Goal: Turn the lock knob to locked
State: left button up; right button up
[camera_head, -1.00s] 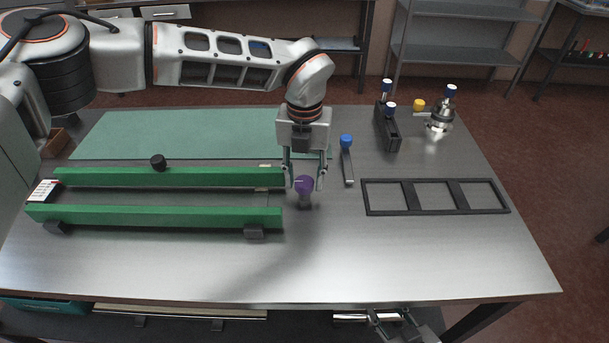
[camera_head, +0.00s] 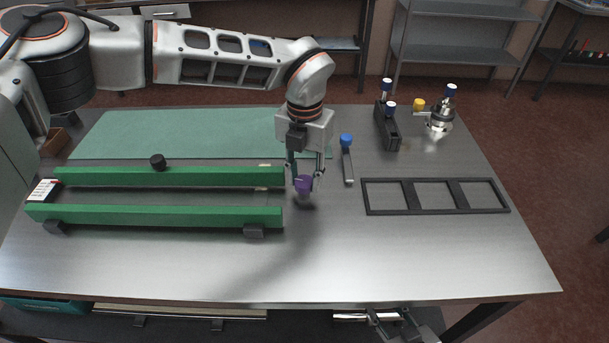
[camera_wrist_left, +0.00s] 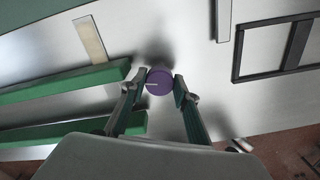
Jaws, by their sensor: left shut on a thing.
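The purple lock knob (camera_head: 304,184) stands on the steel table just right of the green rails' ends. My left gripper (camera_head: 305,181) points down over it, shut on the knob with one finger on each side. In the left wrist view the purple knob (camera_wrist_left: 159,82) sits between the two fingertips of the left gripper (camera_wrist_left: 160,84), with a pale line on its top pointing left. My right gripper (camera_head: 385,318) is at the bottom edge in front of the table, empty; its fingers are only partly in view.
Two green rails (camera_head: 155,216) lie left of the knob, with a black knob (camera_head: 157,161) at the rear one. A blue-topped handle (camera_head: 346,143) lies behind right, and a black three-window frame (camera_head: 435,181) to the right. The table front (camera_head: 400,260) is clear.

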pick_arm(q)
jog(key=m, duration=0.2)
jog(key=shift+m, duration=0.4)
jog(key=m, duration=0.4)
jog(key=m+p, duration=0.1)
jog(key=m, duration=0.3)
jog(key=shift+s, duration=0.1)
jog(key=shift+m, duration=2.1)
jog(key=o, duration=0.8)
jog(key=shift+r, duration=0.1)
